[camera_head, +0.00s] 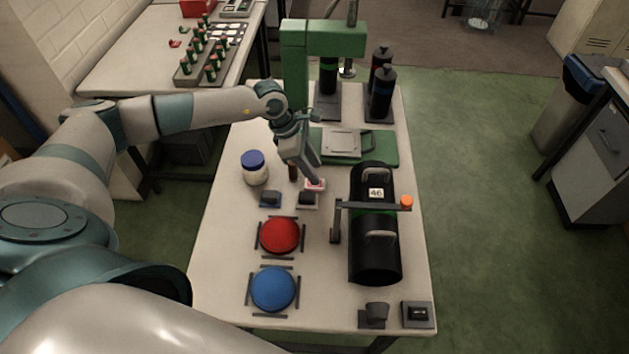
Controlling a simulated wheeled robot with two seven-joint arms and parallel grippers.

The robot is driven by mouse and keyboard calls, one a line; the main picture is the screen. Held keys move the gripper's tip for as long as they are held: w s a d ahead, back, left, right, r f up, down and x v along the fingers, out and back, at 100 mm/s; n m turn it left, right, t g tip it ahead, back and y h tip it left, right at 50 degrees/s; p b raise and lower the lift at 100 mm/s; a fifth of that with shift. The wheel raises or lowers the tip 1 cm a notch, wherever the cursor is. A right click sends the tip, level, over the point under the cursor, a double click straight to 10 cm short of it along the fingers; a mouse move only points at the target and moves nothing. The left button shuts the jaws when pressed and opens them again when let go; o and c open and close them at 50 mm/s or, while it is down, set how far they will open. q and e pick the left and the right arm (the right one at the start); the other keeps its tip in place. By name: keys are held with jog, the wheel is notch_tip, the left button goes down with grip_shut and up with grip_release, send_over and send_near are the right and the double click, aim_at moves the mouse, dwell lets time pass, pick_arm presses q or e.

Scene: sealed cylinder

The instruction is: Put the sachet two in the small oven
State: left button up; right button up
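My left gripper (304,178) reaches in from the left and points down over the middle of the white table. A small pink and white packet (316,185), which looks like a sachet, is at its fingertips, just above a small dark stand (307,199). I cannot tell whether the fingers are closed on it, and no label reads on it. A black horizontal cylinder (375,250) with handles and a "46" tag lies to the right; I cannot tell whether it is the small oven. My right gripper is not in view.
Around the gripper are a blue-lidded jar (254,168), another dark stand (270,198), a red disc (279,235) and a blue disc (273,288). A green press (295,60) and dark bottles (381,95) stand behind. A grey bar with an orange knob (407,202) crosses the cylinder.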

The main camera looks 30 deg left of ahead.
aim_at(323, 184)
pick_arm(q)
jog(key=shift+d+f, duration=0.1)
jog(key=shift+f, duration=0.15)
jog(key=shift+w+d+f+p, duration=0.15)
jog(key=shift+d+f+p, duration=0.1)
jog(key=shift+f+p, duration=0.4)
jog(key=p+x, duration=0.1)
jog(key=x, duration=0.1)
jog(key=shift+w+d+f+p, duration=0.1)
jog(key=shift+f+p, duration=0.25)
jog(key=shift+p, duration=0.05)
jog(key=shift+w+d+f, duration=0.1)
jog(key=shift+f, duration=0.4)
jog(key=c, duration=0.8)
